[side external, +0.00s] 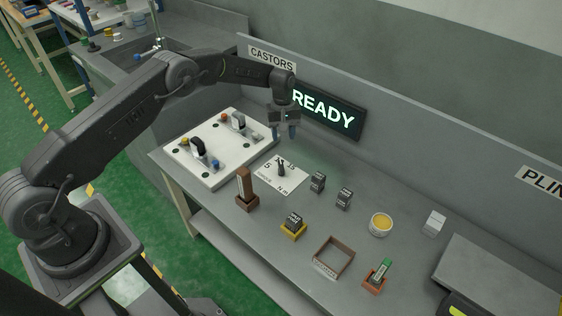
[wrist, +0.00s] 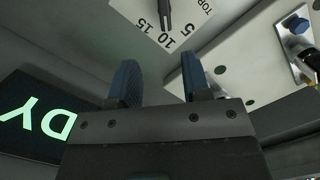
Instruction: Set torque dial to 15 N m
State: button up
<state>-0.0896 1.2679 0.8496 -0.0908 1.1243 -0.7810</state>
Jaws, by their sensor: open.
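The torque dial is a white plate (side external: 287,184) with a dark knob (side external: 281,168) on the grey bench. In the wrist view the plate (wrist: 203,28) shows the marks 5, 10 and 15 at the top, and the knob's pointer (wrist: 164,12) is directed at about the 10; the rest of the knob is cut off. My gripper (side external: 285,132) hangs above and behind the dial, apart from it. In the wrist view its two blue fingers (wrist: 161,82) are apart with nothing between them.
A white board (side external: 206,166) with handles stands left of the dial. A brown post block (side external: 243,190) is in front, and two dark blocks (side external: 318,182) (side external: 344,197) are to the right. A lit READY display (side external: 325,111) leans at the back wall.

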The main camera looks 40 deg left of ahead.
aim_at(281, 165)
jog(key=shift+t+y, duration=0.5)
jog(key=f, duration=0.3)
jog(key=s+f, duration=0.1)
jog(key=f, duration=0.3)
jog(key=s+d+f, duration=0.1)
jog(key=f, duration=0.3)
jog(key=shift+f, duration=0.15)
jog(key=shift+c, duration=0.2)
grip_shut()
